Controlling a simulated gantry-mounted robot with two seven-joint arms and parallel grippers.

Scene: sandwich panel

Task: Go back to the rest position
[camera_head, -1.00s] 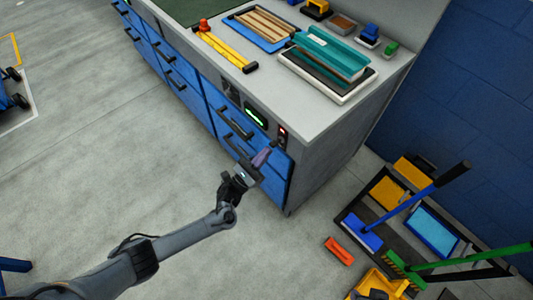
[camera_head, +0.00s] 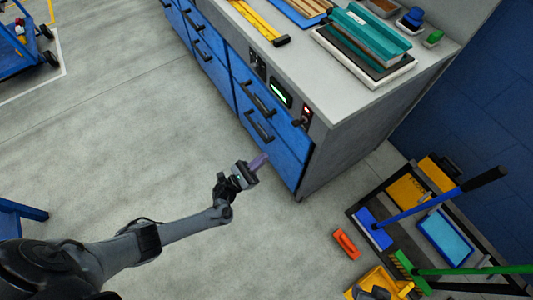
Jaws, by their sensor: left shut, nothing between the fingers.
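My left gripper (camera_head: 257,162) is at the end of my left arm, which comes in from the lower left. Its purple-grey fingers are together with nothing between them. It hangs over the grey floor, in front of the blue drawers of the workbench (camera_head: 360,135) and apart from them. A small panel with a green display (camera_head: 280,92) and a red-lit switch (camera_head: 306,114) is on the bench front, above and right of the gripper. My right gripper is not in view.
On the bench lie a teal part on a white tray (camera_head: 363,78) and yellow bars (camera_head: 262,22). On the floor at right are a rack with a blue broom (camera_head: 415,208), a green broom (camera_head: 450,270), a yellow bucket (camera_head: 380,281) and an orange item (camera_head: 346,243). Open floor lies left.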

